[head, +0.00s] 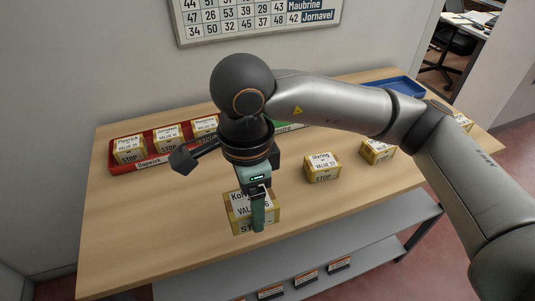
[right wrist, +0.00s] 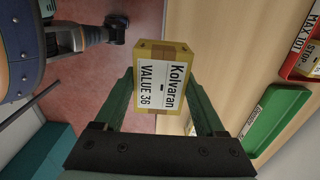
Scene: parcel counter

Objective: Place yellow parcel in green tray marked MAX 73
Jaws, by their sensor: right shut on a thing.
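My right gripper (head: 258,208) is shut on a yellow parcel (head: 238,212) labelled Kolvaran, VALUE 36. The parcel, held between the green fingers (right wrist: 163,95), also shows in the right wrist view (right wrist: 160,78). It is near the counter's front edge; its height above the top is hard to judge. The green tray (head: 291,126) is at the back middle, mostly hidden behind my right arm. It also shows in the right wrist view (right wrist: 277,118), apart from the parcel; its MAX marking is not readable. What looks like my left arm's end (right wrist: 116,30) is small in the right wrist view.
A blue tray (head: 405,87) is at the back right. The front left is clear.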

